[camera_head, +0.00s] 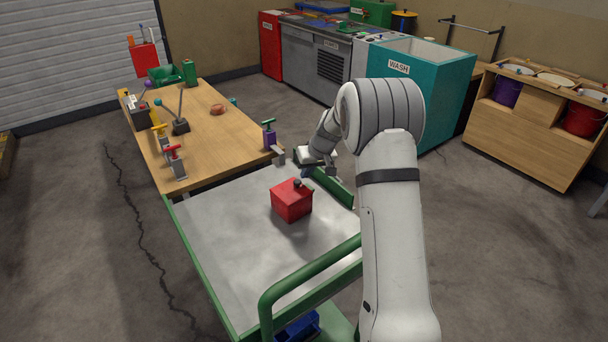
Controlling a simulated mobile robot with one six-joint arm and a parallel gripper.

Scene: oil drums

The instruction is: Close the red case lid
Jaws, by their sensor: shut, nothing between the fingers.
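The red case (291,203) sits on the grey top of a green-framed cart. Its top face looks flat and level, with a small dark knob-like part at the back right. I cannot make out a raised lid or an open gap from here. My gripper (305,173) is just behind and above the case's back right corner, pointing down. It is shut and empty. Whether its fingertips touch the case is too small to tell.
The cart top (225,240) is otherwise clear, with a green handle rail (305,272) at the front. A wooden bench (215,140) with several levers and clamps adjoins the cart behind. A teal wash station (425,90) stands to the back right.

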